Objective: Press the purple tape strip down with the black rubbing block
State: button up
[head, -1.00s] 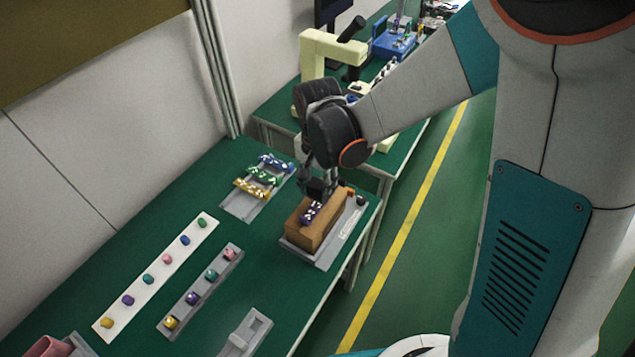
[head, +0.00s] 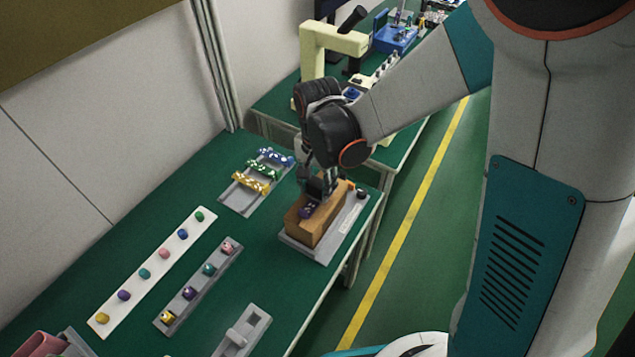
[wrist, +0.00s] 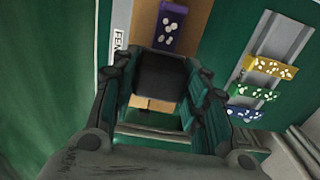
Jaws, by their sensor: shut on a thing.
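The brown wooden block (head: 318,225) stands on a grey base plate on the near table. A purple tape strip with white dots (head: 306,211) lies on its top, and it also shows in the wrist view (wrist: 171,28). My gripper (head: 325,178) is over the far part of the wooden block. It is shut on the black rubbing block (wrist: 160,75), which sits between the fingers in the wrist view. The rubbing block overlaps one end of the strip in that view and hides part of it. I cannot tell whether it touches the strip.
A grey tray (head: 233,205) with yellow, green and blue dotted strips lies left of the wooden block. A white board (head: 111,318) and a grey rack (head: 180,314) hold several small coloured pieces. A dark knob (head: 361,192) stands on the base plate. Green table is clear between these.

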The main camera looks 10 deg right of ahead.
jog(key=shift+f+b, duration=0.55)
dwell(1.6)
jog(key=shift+r+p, duration=2.45)
jog(key=shift+r, duration=1.1)
